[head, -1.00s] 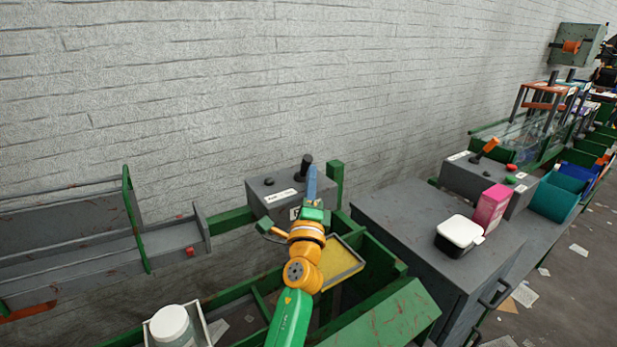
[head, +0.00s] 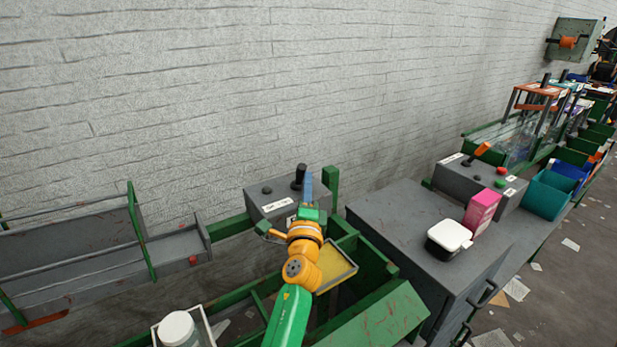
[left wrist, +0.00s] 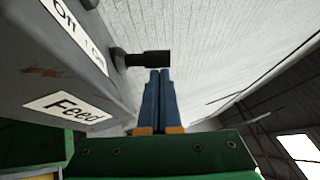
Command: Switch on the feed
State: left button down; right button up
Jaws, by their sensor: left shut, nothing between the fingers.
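The grey feed control box (head: 265,204) stands against the wall in the head view. It carries a black lever (head: 299,176), a dark knob and a white label. In the left wrist view the box (left wrist: 45,60) shows a "Feed" label (left wrist: 68,107) and an off/on label, and the black lever (left wrist: 145,59) sticks out from it. My left gripper (head: 306,180) is shut and empty, its blue fingers in front of the lever in the head view. In the left wrist view the fingertips (left wrist: 159,73) are close to the lever's end; I cannot tell whether they touch. My right gripper is not in view.
Green frame rails (head: 385,325) and a yellow tray (head: 336,266) surround my left arm. A white jar (head: 178,328) sits bottom left.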

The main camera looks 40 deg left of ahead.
aim_at(301, 170)
pick_arm(q)
jog(key=r+p, duration=0.1)
jog(key=p, duration=0.1)
jog(key=a+n+g+p, duration=0.1)
jog(key=p, duration=0.1)
jog(key=r+g+h+p, duration=0.1)
jog(key=p, duration=0.2)
jog(key=shift+w+a+r+n, duration=0.2)
jog(key=shift+w+r+n, duration=0.1)
jog(key=shift+n, duration=0.1)
jog(key=shift+w+a+f+p, duration=0.1)
jog(key=shift+a+p, duration=0.2)
jog(key=shift+a, duration=0.15)
jog(key=shift+w+a+r, duration=0.15)
jog(key=shift+w+a, duration=0.1)
jog(key=shift+a, duration=0.3)
jog(key=shift+w+a+r, duration=0.1)
jog(key=shift+w+a, duration=0.1)
jog(key=shift+a, duration=0.3)
jog(key=shift+r, duration=0.15)
